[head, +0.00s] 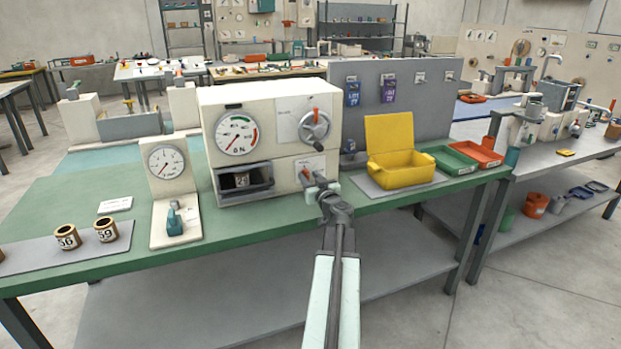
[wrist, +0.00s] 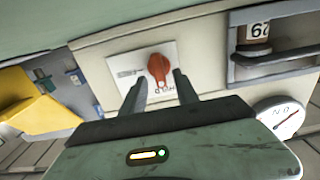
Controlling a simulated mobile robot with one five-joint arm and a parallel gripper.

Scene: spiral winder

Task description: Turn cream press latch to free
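The cream press (head: 207,120) stands on the green bench, with a round gauge (head: 236,134) and a dark lower bay holding a numbered spool (head: 242,180). Its latch, a red-orange knob (wrist: 159,68), sits on a white plate (wrist: 127,70) low on the press front; in the head view the latch (head: 305,172) shows just left of my gripper's fingers. My gripper (wrist: 160,78) is open and empty, its fingertips pointing at the latch. In the wrist view the knob shows between and just beyond the tips; I cannot tell whether they touch it.
A small gauge stand (head: 158,185) is at the left.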

